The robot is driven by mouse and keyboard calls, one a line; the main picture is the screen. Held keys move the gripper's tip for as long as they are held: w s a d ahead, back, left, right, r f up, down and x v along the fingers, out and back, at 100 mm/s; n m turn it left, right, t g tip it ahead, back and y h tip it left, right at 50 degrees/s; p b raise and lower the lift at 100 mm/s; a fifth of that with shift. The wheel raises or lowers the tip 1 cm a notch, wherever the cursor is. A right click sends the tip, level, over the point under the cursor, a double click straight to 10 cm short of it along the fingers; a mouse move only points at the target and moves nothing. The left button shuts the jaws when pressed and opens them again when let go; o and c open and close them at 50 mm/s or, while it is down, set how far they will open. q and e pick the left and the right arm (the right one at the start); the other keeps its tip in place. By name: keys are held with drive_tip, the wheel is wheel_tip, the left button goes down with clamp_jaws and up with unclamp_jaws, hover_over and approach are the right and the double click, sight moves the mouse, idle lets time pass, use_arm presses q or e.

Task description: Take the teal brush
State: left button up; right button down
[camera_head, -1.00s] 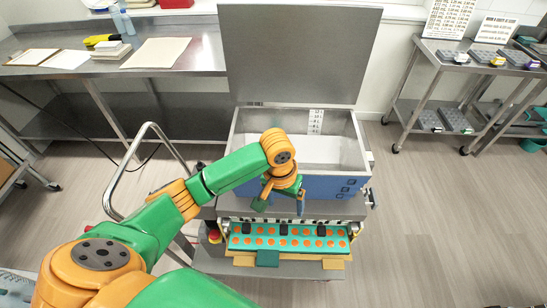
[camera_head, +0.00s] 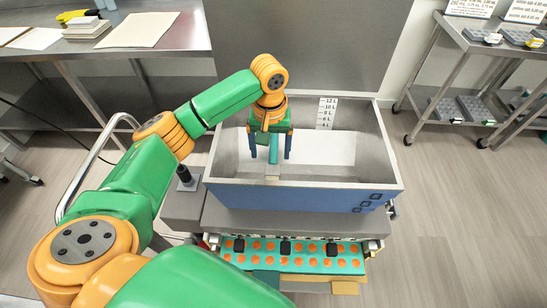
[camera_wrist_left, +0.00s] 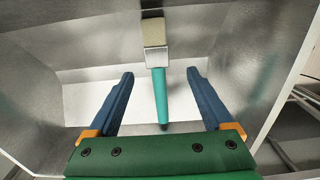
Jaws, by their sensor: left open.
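The teal brush shows in the head view, its teal handle (camera_head: 273,157) between the fingers of my left gripper (camera_head: 270,158). Its pale head end points toward the hopper's front wall. In the left wrist view the brush (camera_wrist_left: 161,98) has a teal handle, a metallic collar and a beige head at the top. My left gripper (camera_wrist_left: 160,76) is open there, one blue finger on each side of the handle with a gap to both. The gripper reaches down into the open hopper (camera_head: 375,150). My right gripper is not in view.
The hopper's walls surround the gripper, with the front wall close to the brush head. A teal mold tray (camera_head: 310,263) with orange rounds lies below the hopper's front. A steel table (camera_head: 180,45) stands at back left and a cart (camera_head: 455,65) at back right.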

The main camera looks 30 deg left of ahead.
sight(272, 169)
use_arm(q)
drive_tip(key=f, duration=0.4)
drive_tip(key=f+p, duration=0.1)
drive_tip(key=f, duration=0.1)
drive_tip(key=shift+s+d+f, duration=0.1)
drive_tip(key=shift+d+f, duration=0.2)
drive_tip(key=shift+r, duration=0.1)
clamp_jaws()
